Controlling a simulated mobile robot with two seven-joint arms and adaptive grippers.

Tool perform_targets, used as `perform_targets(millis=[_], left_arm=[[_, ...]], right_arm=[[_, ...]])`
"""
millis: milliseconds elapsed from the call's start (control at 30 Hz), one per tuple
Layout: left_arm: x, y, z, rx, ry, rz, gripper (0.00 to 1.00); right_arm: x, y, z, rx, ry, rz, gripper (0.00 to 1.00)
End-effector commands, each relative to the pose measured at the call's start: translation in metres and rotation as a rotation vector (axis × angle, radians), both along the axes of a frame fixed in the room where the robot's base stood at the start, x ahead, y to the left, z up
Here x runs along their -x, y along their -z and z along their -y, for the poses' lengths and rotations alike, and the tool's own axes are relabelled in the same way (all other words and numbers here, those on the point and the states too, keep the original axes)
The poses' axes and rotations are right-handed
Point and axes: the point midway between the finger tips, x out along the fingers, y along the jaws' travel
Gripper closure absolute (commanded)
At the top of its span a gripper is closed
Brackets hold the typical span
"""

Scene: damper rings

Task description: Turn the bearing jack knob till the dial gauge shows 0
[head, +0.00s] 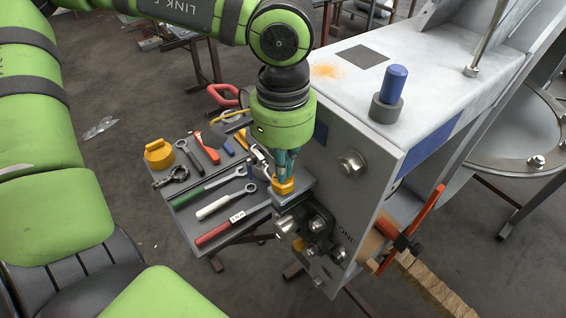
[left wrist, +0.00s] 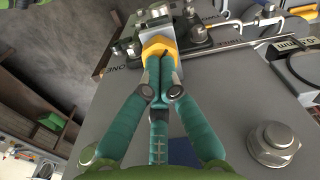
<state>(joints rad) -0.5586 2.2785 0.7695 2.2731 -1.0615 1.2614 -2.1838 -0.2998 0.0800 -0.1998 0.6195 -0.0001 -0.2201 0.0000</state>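A yellow-orange knob (head: 283,186) sits on a grey block at the left front edge of the big grey housing, above dark metal fittings. It also shows in the left wrist view (left wrist: 158,44). My left gripper (head: 285,168) points down at the knob from above. Its teal fingers are drawn together at the tips, right at the knob. Whether they touch or grip it I cannot tell. In the left wrist view the fingertips (left wrist: 160,66) overlap the knob's near edge. I cannot make out a dial gauge face or reading. My right gripper is not in view.
A grey tool tray (head: 215,228) with wrenches and other hand tools lies left of the housing (head: 375,165). A blue-handled pin (head: 394,82) stands on the housing top, and a bolt head (head: 352,164) sticks out of its front face. An orange clamp (head: 412,228) hangs at right.

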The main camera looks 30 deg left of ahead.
Motion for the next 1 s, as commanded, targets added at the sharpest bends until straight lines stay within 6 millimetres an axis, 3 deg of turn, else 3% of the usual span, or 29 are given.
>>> perform_targets(millis=[167,500,833,1000], left_arm=[[0.0001,0.0001,0.0000,0.000,0.037,0.000,1.00],[0.0001,0.0000,0.0002,0.001,0.390,0.000,1.00],[-0.0002,-0.0001,0.0004,0.001,0.423,0.001,1.00],[0.0000,-0.0006,0.0005,0.001,0.628,0.001,1.00]], right_arm=[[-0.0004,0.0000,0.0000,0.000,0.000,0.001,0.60],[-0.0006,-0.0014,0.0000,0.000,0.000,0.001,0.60],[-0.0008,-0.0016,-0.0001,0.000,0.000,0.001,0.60],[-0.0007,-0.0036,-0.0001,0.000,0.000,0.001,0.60]])
